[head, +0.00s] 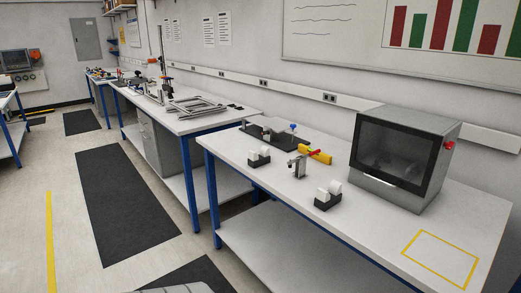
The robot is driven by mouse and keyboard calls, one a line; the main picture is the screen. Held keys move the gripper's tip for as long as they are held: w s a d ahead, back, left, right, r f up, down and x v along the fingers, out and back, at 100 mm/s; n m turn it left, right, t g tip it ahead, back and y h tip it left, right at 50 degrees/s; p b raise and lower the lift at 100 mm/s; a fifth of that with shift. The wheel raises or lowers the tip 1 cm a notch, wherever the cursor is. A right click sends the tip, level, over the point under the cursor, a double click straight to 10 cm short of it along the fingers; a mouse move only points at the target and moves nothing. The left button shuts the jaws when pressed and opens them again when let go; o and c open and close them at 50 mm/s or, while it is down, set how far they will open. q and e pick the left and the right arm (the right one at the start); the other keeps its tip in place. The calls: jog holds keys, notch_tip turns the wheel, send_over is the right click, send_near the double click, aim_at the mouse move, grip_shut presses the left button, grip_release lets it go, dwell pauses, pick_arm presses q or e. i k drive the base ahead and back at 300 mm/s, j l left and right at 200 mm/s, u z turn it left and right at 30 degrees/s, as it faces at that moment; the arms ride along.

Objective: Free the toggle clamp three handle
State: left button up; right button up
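On the near white-topped workbench (233,143) stands a small grey metal device (298,167) that looks like a toggle clamp. A red handle-like part (314,152) sticks out from its top to the right. Behind it, a dark plate (262,132) carries small fittings and a blue knob (293,126). I cannot tell which of these is clamp three, nor whether the handle is locked. Neither of my grippers is in view.
A yellow object (320,157) lies behind the clamp. Dark holders with white rolls stand left (258,157) and front right (327,196). A grey windowed cabinet (400,157) fills the bench's right. A yellow-outlined area (440,258) is empty. Dark mats (130,203) lie on open floor.

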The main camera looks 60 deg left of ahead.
aim_at(318, 151)
jog(key=i+j+u, duration=0.15)
jog(key=j+u, duration=0.3)
jog(key=i+j+u, duration=0.25)
jog(key=u, duration=0.25)
jog(key=i+j+u, duration=0.25)
jog(key=u, duration=0.2)
jog(key=i+j, duration=0.25)
jog(key=i+j+z, duration=0.1)
jog(key=z, duration=0.4)
jog(key=j+z, duration=0.3)
jog(key=z, duration=0.2)
